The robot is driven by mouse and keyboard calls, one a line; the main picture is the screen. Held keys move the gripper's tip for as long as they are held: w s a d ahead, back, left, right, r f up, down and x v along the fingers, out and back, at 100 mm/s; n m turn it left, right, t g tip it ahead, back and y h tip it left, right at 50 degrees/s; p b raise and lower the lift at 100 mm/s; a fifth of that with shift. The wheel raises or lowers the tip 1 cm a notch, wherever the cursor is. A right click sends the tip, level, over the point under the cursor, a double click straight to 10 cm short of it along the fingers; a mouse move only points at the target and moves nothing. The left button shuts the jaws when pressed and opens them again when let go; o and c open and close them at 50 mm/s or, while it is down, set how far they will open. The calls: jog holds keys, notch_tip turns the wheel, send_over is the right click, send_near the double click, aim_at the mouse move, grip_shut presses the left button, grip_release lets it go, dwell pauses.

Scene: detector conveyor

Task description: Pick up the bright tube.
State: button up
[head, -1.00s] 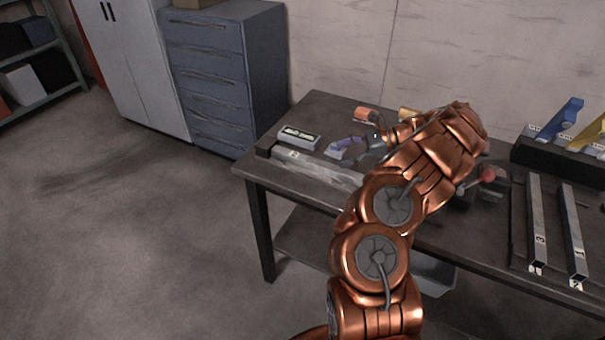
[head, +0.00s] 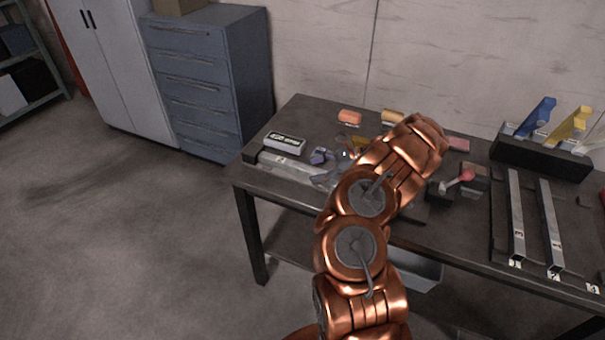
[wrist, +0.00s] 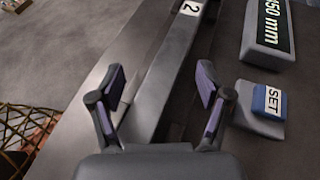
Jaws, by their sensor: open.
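A long pale grey metal tube (head: 290,168) lies along the left part of the workbench. In the wrist view the tube (wrist: 165,65) carries a label "2" near its far end and runs diagonally between my fingers. Which tube is the bright one is not marked. My gripper (wrist: 160,84) is open, its two purple-padded fingers apart on either side of the tube. It appears to be above the tube, not gripping it. In the head view my gripper (head: 328,163) is small and partly hidden by my arm.
More tubes (head: 515,215) lie at the right, before a dark rack (head: 535,157).

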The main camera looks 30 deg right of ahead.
jog(key=shift+w+a+f, duration=0.2)
jog(key=shift+a, duration=0.05)
jog(key=shift+c, duration=0.4)
grip_shut()
